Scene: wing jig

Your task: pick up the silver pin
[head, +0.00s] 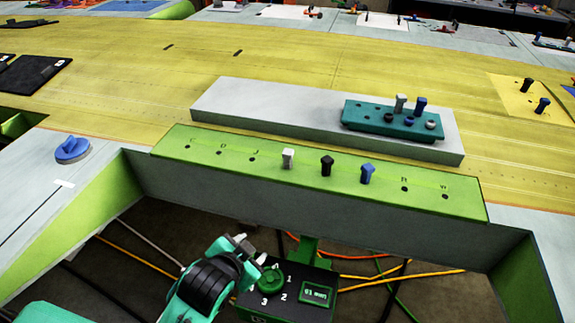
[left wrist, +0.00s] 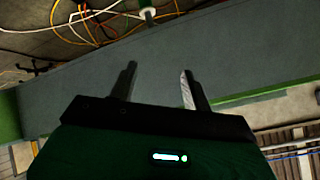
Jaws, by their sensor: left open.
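A silver pin (head: 288,158) stands upright in a hole of the light green strip (head: 225,149), left of a black pin (head: 326,165) and a blue pin (head: 368,173). Another silver-grey pin (head: 400,103) stands in the teal block (head: 350,117) beside a dark blue one. My left gripper (head: 250,248) is below and in front of the strip, near the black control box, apart from the pins. In the left wrist view its two fingers (left wrist: 158,82) are spread with nothing between them. No pin shows in that view. My right gripper is out of view.
The teal block rests on a grey slab (head: 260,105) behind the strip. A black box with a green dial (head: 270,279) is beside my left gripper. A blue knob (head: 73,150) sits on the left grey surface. Orange and green cables lie below. The yellow panel behind is mostly clear.

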